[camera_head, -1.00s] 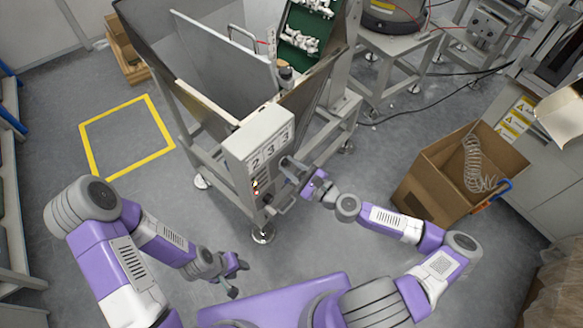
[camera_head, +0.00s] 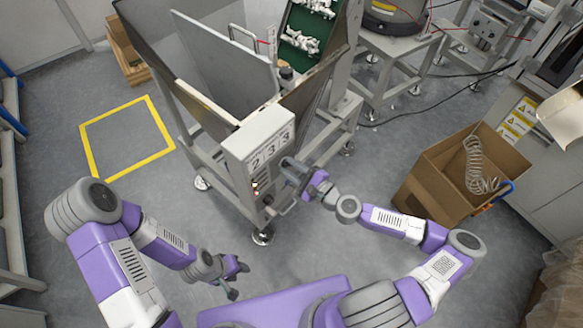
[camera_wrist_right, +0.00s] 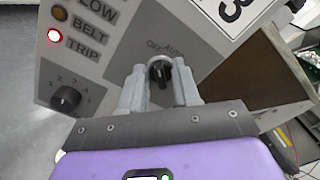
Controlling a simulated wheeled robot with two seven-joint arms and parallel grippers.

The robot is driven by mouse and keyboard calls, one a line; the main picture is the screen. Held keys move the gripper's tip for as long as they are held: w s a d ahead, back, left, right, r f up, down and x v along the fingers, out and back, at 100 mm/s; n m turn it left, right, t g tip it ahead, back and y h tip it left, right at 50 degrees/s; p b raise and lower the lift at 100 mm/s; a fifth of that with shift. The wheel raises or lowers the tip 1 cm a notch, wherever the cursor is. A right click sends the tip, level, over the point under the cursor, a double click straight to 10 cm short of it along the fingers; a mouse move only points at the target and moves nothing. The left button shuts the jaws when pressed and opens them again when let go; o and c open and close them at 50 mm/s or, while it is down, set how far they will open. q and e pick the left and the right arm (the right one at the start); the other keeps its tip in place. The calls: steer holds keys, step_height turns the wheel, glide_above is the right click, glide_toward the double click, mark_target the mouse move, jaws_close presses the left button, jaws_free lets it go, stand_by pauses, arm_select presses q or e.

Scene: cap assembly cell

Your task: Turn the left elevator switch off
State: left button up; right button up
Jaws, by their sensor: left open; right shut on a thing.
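The control box (camera_head: 258,150) is on the front of the hopper machine. In the right wrist view its sloped panel carries a black rotary switch (camera_wrist_right: 160,72) labelled OFF and AUTO. My right gripper (camera_wrist_right: 160,88) has a finger on each side of this switch and is shut on it. The knob's exact pointing direction is hard to tell. In the head view the right gripper (camera_head: 287,166) covers the switch at the box's right side. My left gripper (camera_head: 236,282) is open and empty, low over the floor, away from the box.
A cardboard box (camera_head: 440,185) with a coiled hose stands on the right. The yellow floor square (camera_head: 88,150) on the left is empty.

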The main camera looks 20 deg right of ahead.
steer(key=o, duration=1)
steer(key=v, duration=0.7)
steer(key=shift+s+d, duration=0.15)
steer(key=shift+s, duration=0.1)
steer(key=s+a+f+n+g+y, duration=0.1)
steer(key=s+a+f+n+g, duration=0.4)
steer(key=a, duration=0.3)
steer(key=s+a+f+n+g+y, duration=0.1)
steer(key=s+a+f+n+g, duration=0.4)
steer(key=a, duration=0.3)
steer(key=s+d+f+n+g+h, duration=0.1)
steer(key=s+f+n+g+h, duration=0.25)
steer(key=s+f, duration=0.2)
steer(key=d+n+h, duration=0.1)
steer(key=d, duration=0.1)
steer(key=d+f+n+h, duration=0.1)
steer(key=d+h, duration=0.1)
steer(key=d, duration=0.1)
steer(key=w+d+f+n+g+h+p, duration=0.1)
steer(key=d+n, duration=0.1)
steer(key=shift+d+f, duration=0.15)
steer(key=shift+f, duration=0.1)
